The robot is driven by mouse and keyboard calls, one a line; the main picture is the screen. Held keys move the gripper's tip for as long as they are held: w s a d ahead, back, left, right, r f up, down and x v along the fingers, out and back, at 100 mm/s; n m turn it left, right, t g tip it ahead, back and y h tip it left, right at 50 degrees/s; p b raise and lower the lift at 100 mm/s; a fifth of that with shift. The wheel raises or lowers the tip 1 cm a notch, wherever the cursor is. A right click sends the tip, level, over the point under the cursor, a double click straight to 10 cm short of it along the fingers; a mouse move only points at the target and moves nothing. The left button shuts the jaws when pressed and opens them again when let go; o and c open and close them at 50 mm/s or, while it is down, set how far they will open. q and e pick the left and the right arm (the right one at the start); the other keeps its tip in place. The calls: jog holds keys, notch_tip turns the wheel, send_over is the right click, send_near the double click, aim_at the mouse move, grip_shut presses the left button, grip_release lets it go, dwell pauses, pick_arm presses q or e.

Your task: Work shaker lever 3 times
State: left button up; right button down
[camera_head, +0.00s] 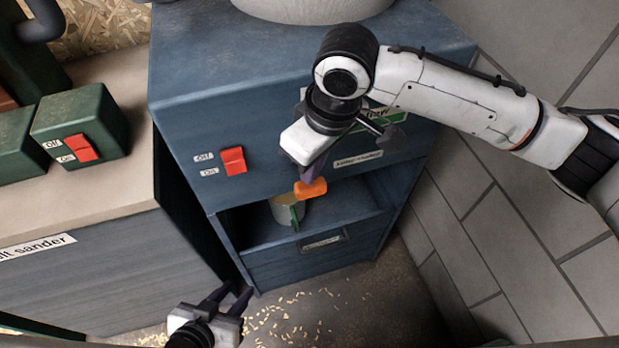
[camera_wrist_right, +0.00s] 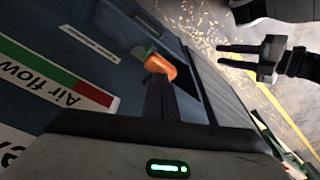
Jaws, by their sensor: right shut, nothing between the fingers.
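The shaker lever shows as an orange handle (camera_head: 311,188) on the front of the blue cabinet (camera_head: 190,125), below a small white label (camera_head: 358,158) that seems to read "Filter shaker". My right gripper (camera_head: 313,172) is shut and empty, its dark fingertips at the handle's upper side. In the right wrist view the shut fingers (camera_wrist_right: 160,92) point at the orange handle (camera_wrist_right: 162,66) and partly cover it; I cannot tell whether they touch. My left gripper (camera_head: 229,294) is open and empty, low in front of the cabinet; it also shows in the right wrist view (camera_wrist_right: 238,57).
A red switch (camera_head: 233,160) sits on the cabinet front. A pale can (camera_head: 287,209) stands in the opening below. A green "Air flow" label (camera_wrist_right: 60,75) is near my right gripper. The sander bench (camera_head: 70,290) is at left, a tiled wall (camera_head: 510,240) at right, wood chips on the floor.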

jog(key=shift+f, duration=1.7)
notch_tip(320, 180, up, 5)
jog(key=p, duration=0.5)
jog(key=shift+f+p, duration=0.15)
jog(key=shift+p, duration=0.15)
jog(key=shift+f, duration=0.1)
jog(key=shift+f+b, duration=0.65)
jog(key=shift+f, duration=1.7)
notch_tip(320, 180, up, 3)
jog(key=p, duration=0.3)
jog(key=shift+f, duration=0.15)
jog(key=shift+r+p, duration=0.75)
jog(key=shift+r, duration=0.35)
